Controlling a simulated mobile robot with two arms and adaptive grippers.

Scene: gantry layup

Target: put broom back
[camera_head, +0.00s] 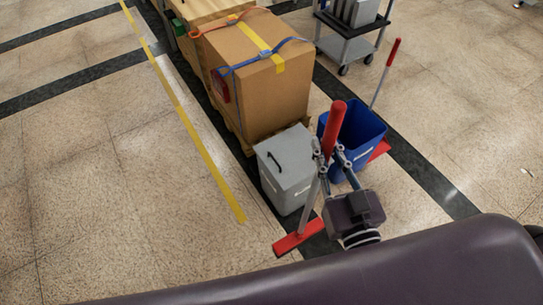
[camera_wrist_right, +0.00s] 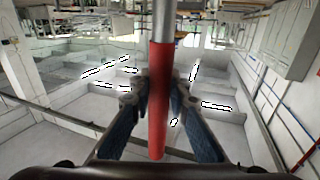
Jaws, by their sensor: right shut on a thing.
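The broom has a red grip (camera_head: 333,122), a grey pole and a red head (camera_head: 298,237). My right gripper (camera_head: 328,156) is shut on the broom at its red grip. The head hangs at the lower left, over or on the floor; I cannot tell if it touches. In the right wrist view, the red grip (camera_wrist_right: 158,110) stands between the two fingers (camera_wrist_right: 160,86), with the grey pole above. My left gripper is not in view.
A grey lidded bin (camera_head: 279,157) stands left of the gripper. A blue bin (camera_head: 368,128) stands behind it; a red-handled tool (camera_head: 386,71) leans there. A strapped cardboard box (camera_head: 258,95) on a pallet and a grey cart (camera_head: 345,47) stand farther back. Floor at left and right is clear.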

